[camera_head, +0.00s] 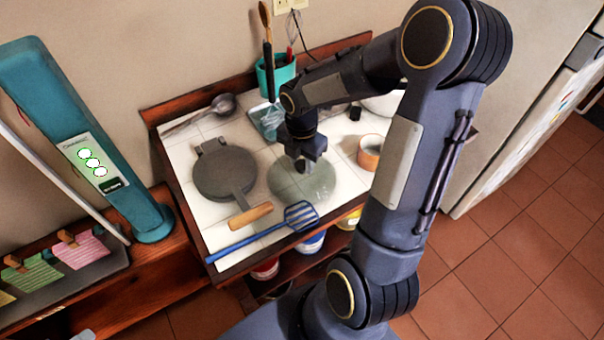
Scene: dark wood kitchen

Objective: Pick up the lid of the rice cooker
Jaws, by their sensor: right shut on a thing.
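The round, greenish see-through lid (318,188) is over the white-tiled counter, at its middle front. My right gripper (303,165) points down over the lid's centre and is shut on it, seemingly at the knob, which the fingers hide. I cannot tell whether the lid rests on the tiles or hangs just above them. A white rounded thing (384,104), perhaps the rice cooker, shows partly behind my right arm at the back right. My left gripper is out of view.
A dark round pan (224,174) with a wooden handle lies left of the lid. A blue slotted spatula (262,236) lies along the front edge. An orange-brown cup (370,153) stands right of the lid. A teal utensil holder (275,76) and a ladle (222,104) are behind.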

